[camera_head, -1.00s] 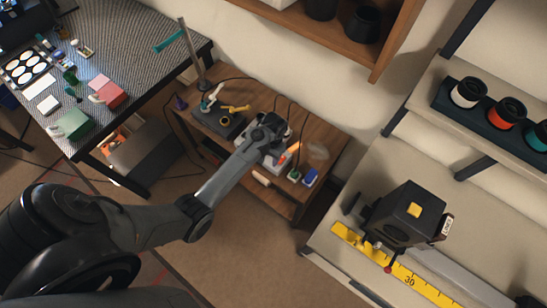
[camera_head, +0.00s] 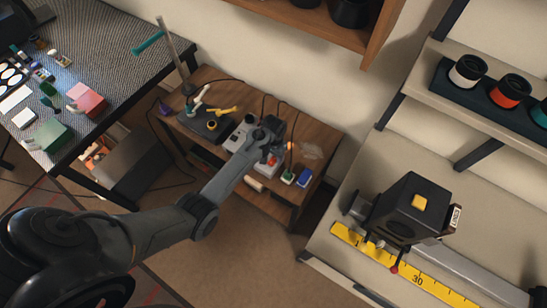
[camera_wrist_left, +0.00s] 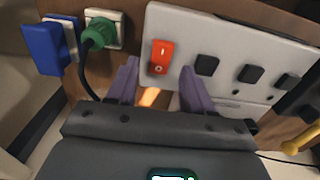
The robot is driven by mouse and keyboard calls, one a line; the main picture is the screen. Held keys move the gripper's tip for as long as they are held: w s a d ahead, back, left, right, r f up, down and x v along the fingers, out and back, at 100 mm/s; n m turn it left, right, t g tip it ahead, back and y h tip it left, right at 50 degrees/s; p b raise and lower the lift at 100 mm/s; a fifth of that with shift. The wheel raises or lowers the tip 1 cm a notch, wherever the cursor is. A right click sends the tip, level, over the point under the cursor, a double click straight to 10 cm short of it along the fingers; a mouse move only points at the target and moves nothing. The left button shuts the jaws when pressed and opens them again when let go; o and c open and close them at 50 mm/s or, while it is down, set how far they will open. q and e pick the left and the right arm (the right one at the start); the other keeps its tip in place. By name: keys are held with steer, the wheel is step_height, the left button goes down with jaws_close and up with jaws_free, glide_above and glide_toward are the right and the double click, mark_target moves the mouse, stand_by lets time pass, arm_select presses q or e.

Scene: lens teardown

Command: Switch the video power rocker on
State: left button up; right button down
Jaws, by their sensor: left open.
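The red rocker (camera_wrist_left: 161,57) sits at the left end of a pale switch panel (camera_wrist_left: 222,42) in the left wrist view, with white marks on its face. I cannot tell which way it is tipped. A small red spot, likely the rocker, shows beside my gripper in the head view. My left gripper (camera_wrist_left: 158,78) is open and empty. Its two purple fingers point at the panel, one on each side of the rocker's lower end, and I see no clear contact. In the head view the left gripper (camera_head: 272,143) is over the small wooden table, largely hidden by its own wrist.
Several black switches (camera_wrist_left: 251,73) line the panel right of the rocker. A green plug (camera_wrist_left: 98,34) and a blue block (camera_wrist_left: 45,48) sit to its left. A soldering stand (camera_head: 207,122) and cables share the wooden table (camera_head: 222,80). Shelving with a black box (camera_head: 405,208) stands right.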

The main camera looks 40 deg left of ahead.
arm_select(q)
steer(key=shift+f, duration=0.75)
jaws_close()
steer(key=t+p, duration=0.1)
steer(key=p, duration=0.1)
steer(key=t+p, duration=0.1)
steer(key=p, duration=0.2)
steer(key=shift+s+r, duration=0.25)
steer(key=shift+s, duration=0.15)
steer(key=shift+d+f+t+p, duration=0.1)
steer(key=shift+f+t+p, duration=0.2)
steer(key=shift+t, duration=0.4)
jaws_free()
